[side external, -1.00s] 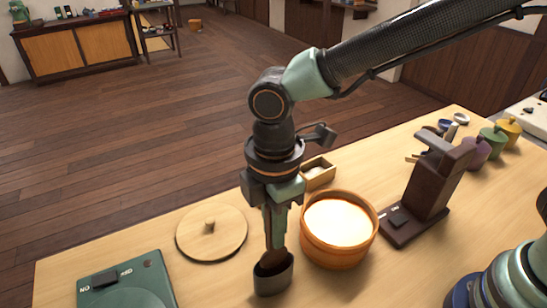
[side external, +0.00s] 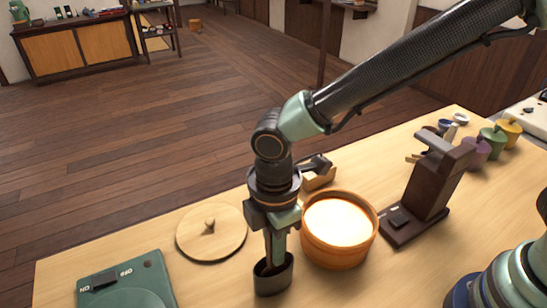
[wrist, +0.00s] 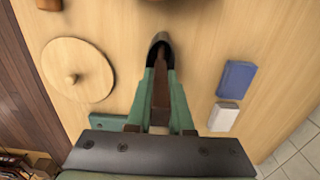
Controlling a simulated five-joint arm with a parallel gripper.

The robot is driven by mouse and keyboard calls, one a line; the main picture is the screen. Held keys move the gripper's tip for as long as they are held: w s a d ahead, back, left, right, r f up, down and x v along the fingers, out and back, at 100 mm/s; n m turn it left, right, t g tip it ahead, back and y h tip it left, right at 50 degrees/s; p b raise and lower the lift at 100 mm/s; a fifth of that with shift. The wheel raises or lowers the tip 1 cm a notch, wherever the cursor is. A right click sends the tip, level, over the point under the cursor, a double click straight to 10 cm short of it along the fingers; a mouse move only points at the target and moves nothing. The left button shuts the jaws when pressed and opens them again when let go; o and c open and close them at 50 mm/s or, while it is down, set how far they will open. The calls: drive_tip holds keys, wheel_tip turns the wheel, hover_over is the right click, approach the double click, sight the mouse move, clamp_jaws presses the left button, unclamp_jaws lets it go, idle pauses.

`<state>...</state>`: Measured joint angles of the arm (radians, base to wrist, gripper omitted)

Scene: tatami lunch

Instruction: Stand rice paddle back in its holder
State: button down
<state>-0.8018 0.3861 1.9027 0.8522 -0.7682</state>
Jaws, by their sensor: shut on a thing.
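The brown rice paddle (wrist: 161,95) is held between the green fingers of my gripper (side external: 274,243), which is shut on it. The dark oval holder (side external: 273,280) stands on the table directly below my gripper; it also shows at the top of the wrist view (wrist: 159,42). The paddle hangs nearly upright, and its lower end is inside the holder's mouth, hidden by the wall. I cannot tell whether it touches the bottom. My fingertips are close above the rim.
A wooden tub of rice (side external: 325,252) stands close to the right of the holder. A round wooden lid (side external: 222,240) lies to the left, with a green scale (side external: 140,277) nearer the front. A dark wooden stand (side external: 431,190) is farther right. Blue (wrist: 237,78) and white (wrist: 223,117) blocks lie nearby.

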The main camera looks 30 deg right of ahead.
drive_tip(key=shift+f, duration=0.25)
drive_tip(key=shift+f, duration=0.25)
idle(0.3)
drive_tip(key=shift+c, duration=0.9)
unclamp_jaws()
drive_tip(key=shift+r, duration=3.5)
